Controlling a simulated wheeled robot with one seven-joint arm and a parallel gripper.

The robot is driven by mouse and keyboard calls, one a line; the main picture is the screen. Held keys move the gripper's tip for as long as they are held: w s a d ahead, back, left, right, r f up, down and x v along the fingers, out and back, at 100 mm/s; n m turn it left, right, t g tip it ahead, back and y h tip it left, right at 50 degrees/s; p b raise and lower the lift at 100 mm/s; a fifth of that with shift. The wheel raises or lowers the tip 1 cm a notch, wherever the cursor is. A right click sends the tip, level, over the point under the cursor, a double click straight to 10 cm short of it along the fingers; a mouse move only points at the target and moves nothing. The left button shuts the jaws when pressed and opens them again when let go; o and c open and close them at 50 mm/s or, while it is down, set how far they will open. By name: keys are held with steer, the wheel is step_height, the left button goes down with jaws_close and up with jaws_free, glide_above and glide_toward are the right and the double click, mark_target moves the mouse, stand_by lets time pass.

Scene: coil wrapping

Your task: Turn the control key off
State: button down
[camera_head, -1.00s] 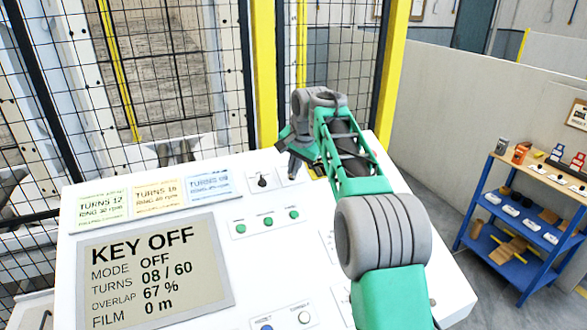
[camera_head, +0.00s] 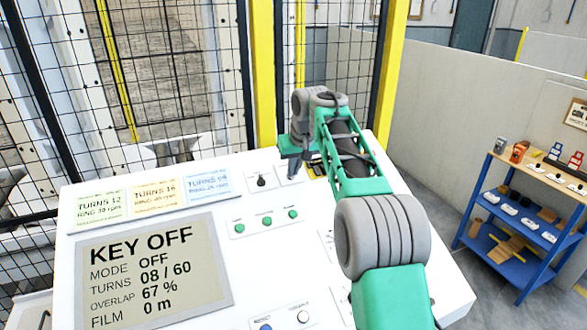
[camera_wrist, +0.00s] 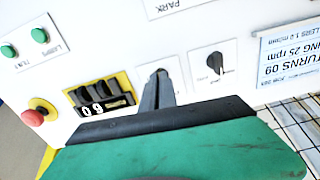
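The control panel's screen (camera_head: 150,270) reads KEY OFF and MODE OFF in the head view. My gripper (camera_head: 293,172) points down at a white plate at the panel's back edge, right of a black knob (camera_head: 262,182). In the wrist view, my gripper's dark fingers (camera_wrist: 158,88) are close together in front of that plate (camera_wrist: 176,72). The fingers cover most of what sits on it, so the key itself does not show clearly. I cannot tell whether they grip it or stand just over it. The black knob also shows beside them in the wrist view (camera_wrist: 215,62).
A yellow-framed counter (camera_wrist: 100,97) and a red button (camera_wrist: 38,114) are near the fingers. Green buttons (camera_head: 267,221) and turns cards (camera_head: 156,198) lie on the panel. Mesh fencing (camera_head: 190,80) stands behind it. A blue shelf (camera_head: 520,215) stands at right.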

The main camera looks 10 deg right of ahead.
steer(key=shift+n, duration=0.4)
steer(key=c, duration=1.7)
jaws_free()
steer(key=v, duration=0.8)
